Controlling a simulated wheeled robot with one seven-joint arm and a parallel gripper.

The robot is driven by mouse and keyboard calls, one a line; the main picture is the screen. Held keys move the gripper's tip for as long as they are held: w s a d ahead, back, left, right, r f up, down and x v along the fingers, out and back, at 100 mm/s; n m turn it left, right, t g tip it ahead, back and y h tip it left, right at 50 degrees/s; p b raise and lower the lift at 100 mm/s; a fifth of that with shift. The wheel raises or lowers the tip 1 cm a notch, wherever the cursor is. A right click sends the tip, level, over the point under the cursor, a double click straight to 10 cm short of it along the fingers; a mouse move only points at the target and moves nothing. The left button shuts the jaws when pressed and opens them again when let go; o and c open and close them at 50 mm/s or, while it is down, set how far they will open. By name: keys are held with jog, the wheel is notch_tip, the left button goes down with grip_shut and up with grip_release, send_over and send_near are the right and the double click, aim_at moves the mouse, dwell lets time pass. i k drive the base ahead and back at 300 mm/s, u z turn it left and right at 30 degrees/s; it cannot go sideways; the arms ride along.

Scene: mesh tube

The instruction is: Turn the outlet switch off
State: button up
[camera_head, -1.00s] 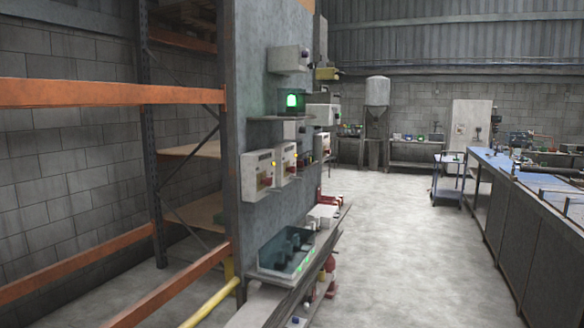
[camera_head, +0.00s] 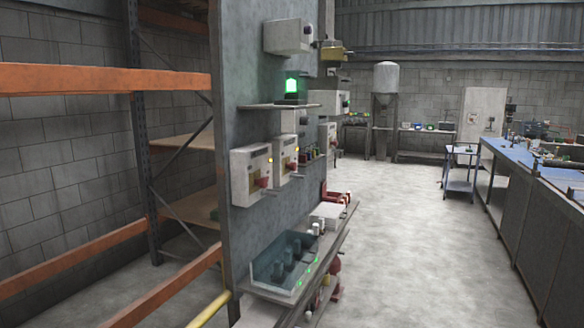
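Two beige switch boxes are mounted side by side on the grey panel, left of the picture's middle. The nearer box (camera_head: 250,174) has a red knob on its front and a small yellow light. The farther box (camera_head: 286,158) looks alike, also with a red part and a yellow light. I cannot tell which of the boxes is the outlet switch, nor its on or off position. My gripper is not in view.
A shelf with a green lit lamp (camera_head: 291,88) juts out above the boxes. A teal open tray (camera_head: 284,262) stands on a ledge below. An orange-beamed rack (camera_head: 105,78) is at left. The concrete floor (camera_head: 425,240) is clear between panel and blue-topped bench (camera_head: 540,170).

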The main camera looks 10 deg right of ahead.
aim_at(293, 167)
jog(key=z, duration=1.15)
jog(key=i, duration=3.3)
jog(key=u, duration=3.15)
